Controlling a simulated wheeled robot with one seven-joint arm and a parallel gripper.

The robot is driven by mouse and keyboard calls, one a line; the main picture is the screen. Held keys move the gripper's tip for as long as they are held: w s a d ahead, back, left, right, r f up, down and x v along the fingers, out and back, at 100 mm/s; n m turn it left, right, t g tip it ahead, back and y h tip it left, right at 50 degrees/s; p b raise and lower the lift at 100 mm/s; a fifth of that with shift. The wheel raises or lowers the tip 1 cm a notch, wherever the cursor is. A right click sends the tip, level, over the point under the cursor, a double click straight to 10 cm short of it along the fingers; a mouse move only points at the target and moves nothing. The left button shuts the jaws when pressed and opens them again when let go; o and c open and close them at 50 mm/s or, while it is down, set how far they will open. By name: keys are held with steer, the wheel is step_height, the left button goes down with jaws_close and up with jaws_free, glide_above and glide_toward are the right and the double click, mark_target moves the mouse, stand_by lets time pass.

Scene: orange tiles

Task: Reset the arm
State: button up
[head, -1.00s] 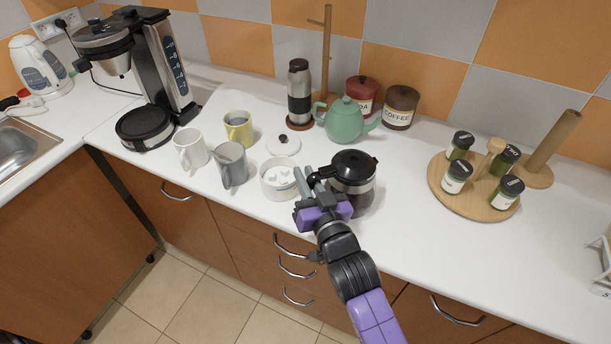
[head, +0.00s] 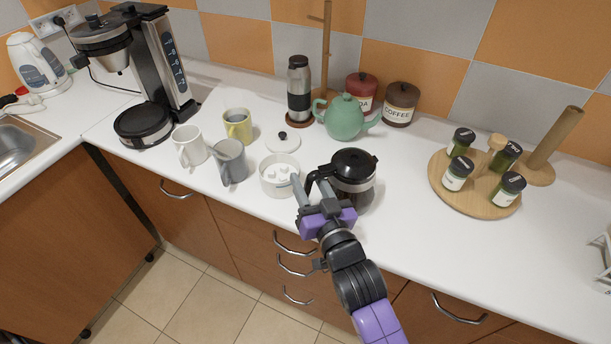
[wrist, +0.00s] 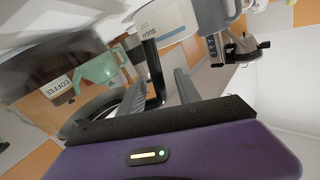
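My gripper (head: 310,184) is over the counter's front part, at the left side of the glass coffee carafe (head: 352,180). Its two grey fingers are apart, and they also show apart in the wrist view (wrist: 160,92). The carafe's black handle (head: 311,182) appears to lie between or just beyond the fingers; a dark upright strip shows between them in the wrist view. The carafe stands upright on the counter, with dark contents and a black lid. Whether a finger touches the handle cannot be told.
The white sugar bowl (head: 279,178) stands close left of my fingers, its lid (head: 283,142) behind it. Mugs (head: 231,163) and the coffee machine (head: 145,125) are further left. The green teapot (head: 345,118) is behind. A wooden spice rack (head: 470,203) is right. Counter right of the carafe is clear.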

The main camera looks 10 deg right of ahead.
steer(key=s, duration=0.5)
steer(key=shift+s+d+b, duration=0.25)
steer(key=shift+d+b, duration=0.15)
steer(key=shift+s+r, duration=0.1)
